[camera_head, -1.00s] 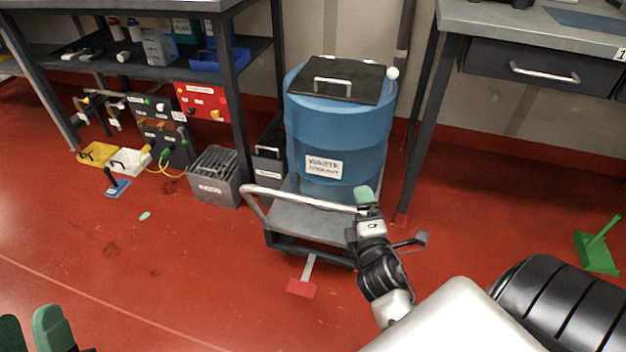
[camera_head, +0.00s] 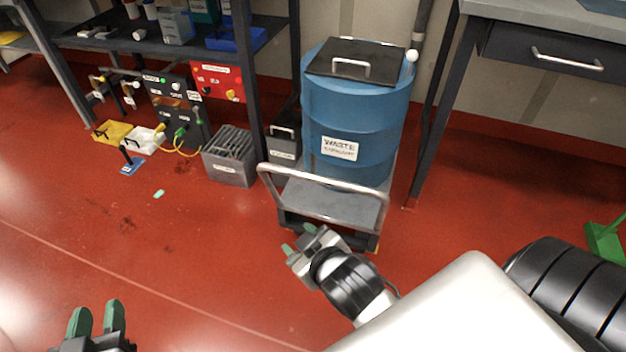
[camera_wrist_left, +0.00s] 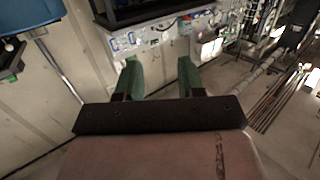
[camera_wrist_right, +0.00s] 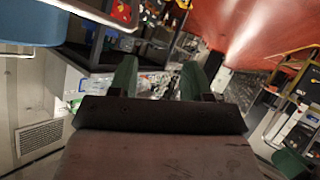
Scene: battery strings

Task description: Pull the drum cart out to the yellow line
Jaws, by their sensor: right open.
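The drum cart (camera_head: 310,198) is a low grey platform with a raised metal handle bar (camera_head: 325,187) at its near side. It carries a blue waste drum (camera_head: 358,110) with a black lid. A pale line (camera_head: 130,274) crosses the red floor in front; its colour does not read clearly as yellow. My right gripper (camera_head: 299,238) is open and empty, low in front of the cart's near edge and apart from the handle. My left gripper (camera_head: 97,318) is open and empty at the lower left, far from the cart; its spread fingers also show in the left wrist view (camera_wrist_left: 158,78).
A grey slotted crate (camera_head: 230,160) and a dark box (camera_head: 284,138) stand left of the cart. Bench legs flank the cart on both sides. A green dustpan (camera_head: 606,240) lies at the right. The floor between cart and line is mostly clear.

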